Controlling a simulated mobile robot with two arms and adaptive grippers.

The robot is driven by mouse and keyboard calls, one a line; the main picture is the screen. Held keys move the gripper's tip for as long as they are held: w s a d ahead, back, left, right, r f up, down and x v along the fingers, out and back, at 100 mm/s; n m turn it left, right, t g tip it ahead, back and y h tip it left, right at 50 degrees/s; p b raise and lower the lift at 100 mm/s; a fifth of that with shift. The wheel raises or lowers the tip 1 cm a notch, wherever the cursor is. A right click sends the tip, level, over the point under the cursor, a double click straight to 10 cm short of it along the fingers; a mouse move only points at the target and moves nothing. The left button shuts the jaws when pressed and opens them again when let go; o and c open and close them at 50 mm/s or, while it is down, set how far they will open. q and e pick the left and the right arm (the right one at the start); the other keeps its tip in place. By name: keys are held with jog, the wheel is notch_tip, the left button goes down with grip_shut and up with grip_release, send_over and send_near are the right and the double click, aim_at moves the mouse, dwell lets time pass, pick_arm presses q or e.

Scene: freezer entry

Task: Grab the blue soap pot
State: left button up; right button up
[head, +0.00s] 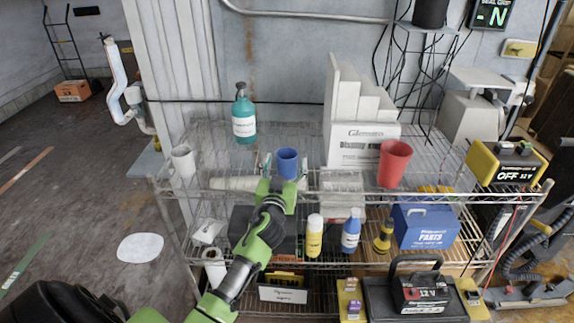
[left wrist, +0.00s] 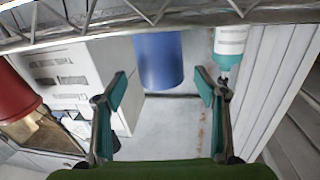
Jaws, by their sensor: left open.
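The blue soap pot (head: 287,163) is a plain blue cup-like pot standing on the top wire shelf. In the left wrist view, which is upside down, the blue soap pot (left wrist: 157,58) shows large between and beyond the fingertips. My left gripper (head: 282,165) reaches in from the front with its teal-tipped fingers spread to either side of the pot. In the left wrist view my left gripper (left wrist: 159,82) is open and empty, with gaps on both sides of the pot. Whether the tips reach past its near side is unclear. My right gripper is not in view.
A teal pump bottle (head: 244,115) stands left of the pot, with a white cup (head: 183,161) farther left. A red cup (head: 394,163) and a white box (head: 362,146) are on the right. The wire shelf's front edge (head: 450,200) runs below the gripper.

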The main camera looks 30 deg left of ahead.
aim_at(289, 151)
pick_arm(q)
jog(key=x, duration=0.3)
jog(key=shift+w+a+f, duration=0.2)
jog(key=shift+w+a, duration=0.1)
jog(key=shift+w, duration=0.25)
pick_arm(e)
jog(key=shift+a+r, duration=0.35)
pick_arm(q)
jog(key=c, duration=1.2)
